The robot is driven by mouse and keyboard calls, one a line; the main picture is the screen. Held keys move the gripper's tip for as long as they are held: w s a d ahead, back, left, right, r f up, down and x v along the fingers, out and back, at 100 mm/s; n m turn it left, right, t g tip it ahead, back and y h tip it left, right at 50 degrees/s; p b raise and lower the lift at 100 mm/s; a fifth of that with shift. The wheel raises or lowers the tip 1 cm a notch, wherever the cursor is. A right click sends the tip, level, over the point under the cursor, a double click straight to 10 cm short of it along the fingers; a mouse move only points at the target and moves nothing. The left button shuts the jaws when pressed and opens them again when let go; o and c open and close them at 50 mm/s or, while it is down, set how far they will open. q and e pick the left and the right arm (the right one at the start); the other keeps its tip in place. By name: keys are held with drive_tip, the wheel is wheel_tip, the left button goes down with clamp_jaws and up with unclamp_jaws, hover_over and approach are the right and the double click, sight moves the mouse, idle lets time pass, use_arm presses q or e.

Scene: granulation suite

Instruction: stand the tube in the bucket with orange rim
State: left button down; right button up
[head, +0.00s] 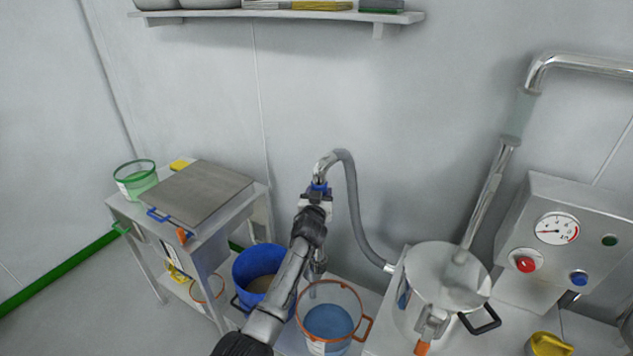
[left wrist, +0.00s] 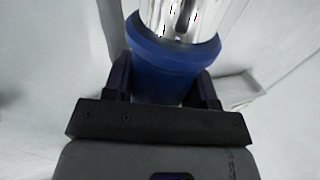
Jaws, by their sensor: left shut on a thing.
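The tube is a shiny metal wand with a blue collar (head: 319,187) and a grey hose on its top. My left gripper (head: 316,203) is shut on it at the collar, which also shows between the fingers in the left wrist view (left wrist: 172,62). The tube is about upright; its lower part (head: 313,275) shows beside my arm and overlaps the back left of the bucket with orange rim (head: 363,340). I cannot tell whether its tip is inside or just above. This clear bucket holds blue liquid (head: 328,321). My right gripper is not in view.
A blue bucket (head: 241,272) with tan contents stands left of the orange-rimmed one. A steel pot (head: 415,296) with the hose joined to it stands at right, below a gauge panel (head: 590,235). A cart (head: 200,247) with a green-rimmed bucket (head: 137,186) is at left.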

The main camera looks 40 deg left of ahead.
use_arm(q)
drive_tip(key=shift+s+d+m+t+h+p, duration=1.05)
drive_tip(key=shift+s+d+h+p, duration=1.2)
drive_tip(key=shift+d+p, duration=2.5)
wheel_tip(320, 180, down, 29)
drive_tip(key=s+d+y+b, duration=0.1)
drive_tip(key=b, duration=2.7)
drive_tip(key=shift+f, duration=0.15)
drive_tip(key=shift+c, duration=1.7)
unclamp_jaws()
drive_tip(key=shift+f, duration=0.1)
